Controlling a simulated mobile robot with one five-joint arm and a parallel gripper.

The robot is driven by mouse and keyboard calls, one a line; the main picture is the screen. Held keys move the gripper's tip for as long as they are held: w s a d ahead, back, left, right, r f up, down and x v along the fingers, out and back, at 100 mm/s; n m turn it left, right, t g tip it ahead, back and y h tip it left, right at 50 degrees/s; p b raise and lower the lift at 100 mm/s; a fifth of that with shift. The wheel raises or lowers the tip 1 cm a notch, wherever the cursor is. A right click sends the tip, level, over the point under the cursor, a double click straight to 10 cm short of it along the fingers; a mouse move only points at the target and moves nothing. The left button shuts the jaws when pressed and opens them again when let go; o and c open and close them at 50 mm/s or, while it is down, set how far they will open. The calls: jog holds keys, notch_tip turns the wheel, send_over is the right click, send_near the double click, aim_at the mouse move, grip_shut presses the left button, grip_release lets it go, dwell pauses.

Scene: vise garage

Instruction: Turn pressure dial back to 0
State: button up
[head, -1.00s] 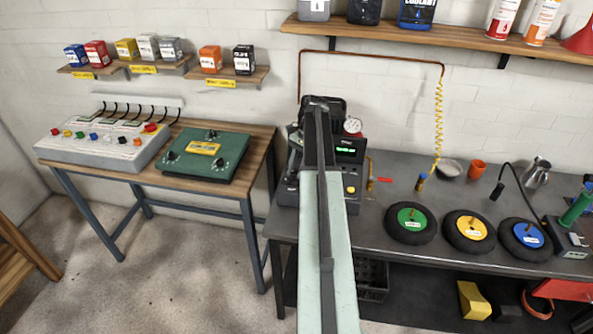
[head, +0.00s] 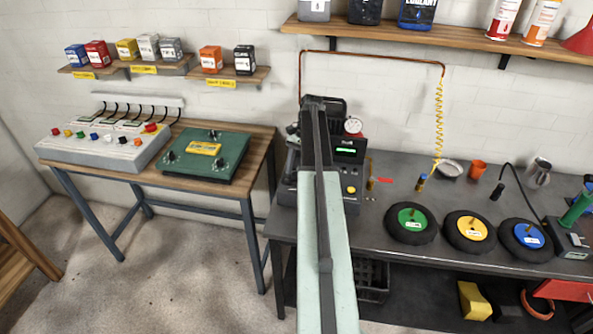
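A dark compressor-like machine (head: 345,172) stands at the left end of the grey workbench. It has a round gauge (head: 353,126) with a white face and red rim, a small screen (head: 345,150) with green characters too small to read, and a yellow knob or button (head: 351,190) low on its front. I cannot make out which part is the pressure dial; it may be behind my arm. My arm reaches up across the machine's middle. The dark far end of my arm, with my gripper (head: 316,108), overlaps the machine's top. Its fingers cannot be made out.
Green (head: 412,222), yellow (head: 468,231) and blue (head: 525,234) hubbed wheels lie along the bench front. A yellow coiled hose (head: 438,115) hangs at the wall. A wooden table (head: 255,150) at left carries a grey control box (head: 105,147) and a green panel (head: 206,157).

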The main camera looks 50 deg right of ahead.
jog(key=shift+r, duration=0.1)
jog(key=p+v, duration=0.7)
jog(key=shift+r, duration=0.3)
jog(key=shift+d, duration=0.15)
